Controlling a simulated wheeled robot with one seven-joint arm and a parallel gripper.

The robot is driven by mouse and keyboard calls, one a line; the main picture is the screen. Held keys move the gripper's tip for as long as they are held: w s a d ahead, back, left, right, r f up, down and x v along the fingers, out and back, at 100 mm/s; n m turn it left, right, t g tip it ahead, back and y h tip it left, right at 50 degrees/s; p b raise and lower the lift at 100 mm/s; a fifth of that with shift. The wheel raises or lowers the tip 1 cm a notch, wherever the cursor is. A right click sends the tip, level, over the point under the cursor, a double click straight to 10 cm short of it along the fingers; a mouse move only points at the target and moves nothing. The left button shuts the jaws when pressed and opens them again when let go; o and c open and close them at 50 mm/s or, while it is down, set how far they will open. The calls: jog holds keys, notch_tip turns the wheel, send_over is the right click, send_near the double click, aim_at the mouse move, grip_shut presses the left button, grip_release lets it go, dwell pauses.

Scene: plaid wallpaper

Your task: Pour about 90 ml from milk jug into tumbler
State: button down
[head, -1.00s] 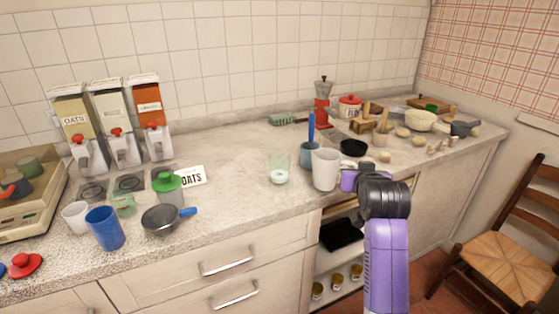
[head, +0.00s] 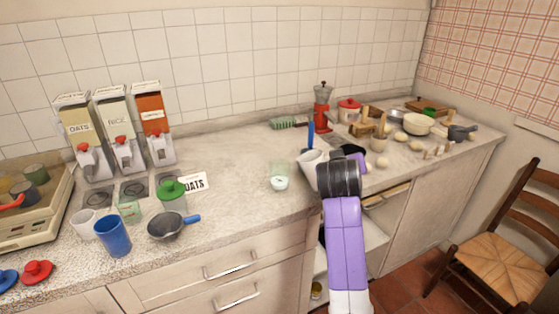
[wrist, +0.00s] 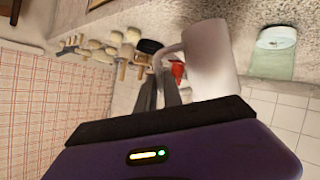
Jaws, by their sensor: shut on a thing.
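The white milk jug (head: 311,170) is tilted to the left, its mouth toward the tumbler. It also shows in the wrist view (wrist: 211,58), with its handle between my fingers. The clear tumbler (head: 280,172) stands upright on the counter just left of the jug, with white milk low inside; the wrist view shows it too (wrist: 277,52). My gripper (wrist: 160,88) is shut on the jug's handle. In the head view my wrist hides the fingers and part of the jug. I cannot make out a stream of milk.
A blue utensil (head: 311,135) stands behind the jug.

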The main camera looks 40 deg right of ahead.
jog(key=shift+n+g+h, duration=0.4)
jog(key=shift+n+g, duration=0.1)
jog(key=shift+n, duration=0.4)
jog(key=w+r, duration=0.1)
jog(key=a+r+p, duration=0.1)
jog(key=w+r, duration=0.1)
jog(key=shift+w+a+r, duration=0.1)
jog(key=shift+w+a, duration=0.25)
jog(key=shift+w+a+r+n+g+h+p, duration=0.15)
jog(key=shift+w+a+r+n+g+p, duration=0.15)
jog(key=shift+r, duration=0.2)
jog(key=shift+w+a+r+n+g+h+p, duration=0.15)
jog(key=shift+w+r+n+g+p, duration=0.1)
jog(key=shift+w+r+n, duration=0.15)
jog(key=shift+w+a+r, duration=0.1)
jog(key=shift+w+r, duration=0.1)
jog(key=shift+r, duration=0.25)
jog(key=shift+w+r+n+g, duration=0.1)
jog(key=shift+r+n+g, duration=0.15)
jog(key=shift+n, duration=0.15)
jog(key=shift+w+a+r+n+h+p, duration=0.25)
jog(key=shift+w+r+n+h+p, duration=0.05)
jog(key=shift+h, duration=0.1)
jog(key=shift+w+a+r+n+g, duration=0.2)
jog(key=shift+w+r+n+g, duration=0.1)
jog(key=shift+r, duration=0.05)
jog(key=shift+w+a+r+n+g+h, duration=0.3)
jog(key=shift+w+a+r+n+h, duration=0.2)
jog(key=shift+w+r+n, duration=0.25)
jog(key=shift+f, duration=0.15)
